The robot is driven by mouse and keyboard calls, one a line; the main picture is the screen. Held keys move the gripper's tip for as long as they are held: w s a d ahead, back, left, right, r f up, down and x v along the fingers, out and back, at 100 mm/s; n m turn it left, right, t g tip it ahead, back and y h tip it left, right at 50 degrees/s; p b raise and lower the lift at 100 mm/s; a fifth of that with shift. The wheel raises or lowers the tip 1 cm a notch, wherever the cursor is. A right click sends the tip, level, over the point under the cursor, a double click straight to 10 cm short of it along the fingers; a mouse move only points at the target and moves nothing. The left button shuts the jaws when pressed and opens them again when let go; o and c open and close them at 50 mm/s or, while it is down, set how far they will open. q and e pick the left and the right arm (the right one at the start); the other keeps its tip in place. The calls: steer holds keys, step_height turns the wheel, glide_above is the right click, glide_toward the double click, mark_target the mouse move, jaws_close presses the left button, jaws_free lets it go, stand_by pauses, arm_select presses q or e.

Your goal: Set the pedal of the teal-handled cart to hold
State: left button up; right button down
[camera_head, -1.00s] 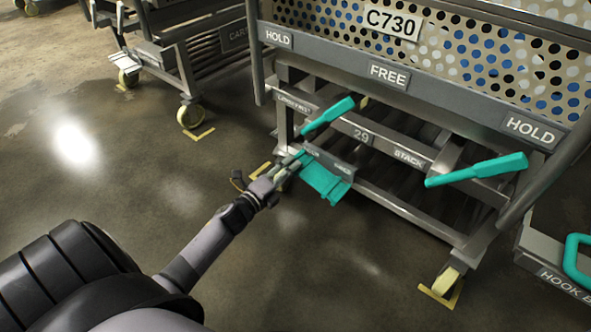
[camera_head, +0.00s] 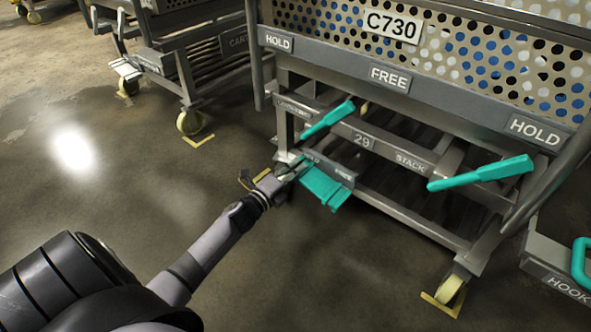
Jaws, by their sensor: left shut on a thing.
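The teal-handled cart (camera_head: 389,78) stands at the right, with a plate reading C730. Its rail carries HOLD, FREE and HOLD labels. Two teal handles (camera_head: 328,120) (camera_head: 482,174) stick out below the rail. The teal pedal (camera_head: 325,190) hangs low at the cart's left end under a grey labelled plate; its lettering is too small to read. My left gripper (camera_head: 291,172) reaches in from the left and is shut on the left end of the pedal. Its fingertips are small and partly hidden there. My right gripper is not in view.
A second cart (camera_head: 188,58) stands at the back left on yellow casters (camera_head: 190,122). A grey part with a teal loop (camera_head: 581,262) and a HOOK label is at the right edge. The floor at left and front is clear.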

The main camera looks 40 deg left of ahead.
arm_select(q)
jaws_close()
steer(key=shift+f+n+p, duration=0.4)
steer(key=shift+n, duration=0.2)
steer(key=shift+f+n+p, duration=0.45)
steer(key=shift+f+n, duration=0.8)
steer(key=shift+n, duration=0.65)
steer(key=o, duration=0.7)
jaws_free()
steer(key=s, duration=1.2)
steer(key=shift+a, duration=0.45)
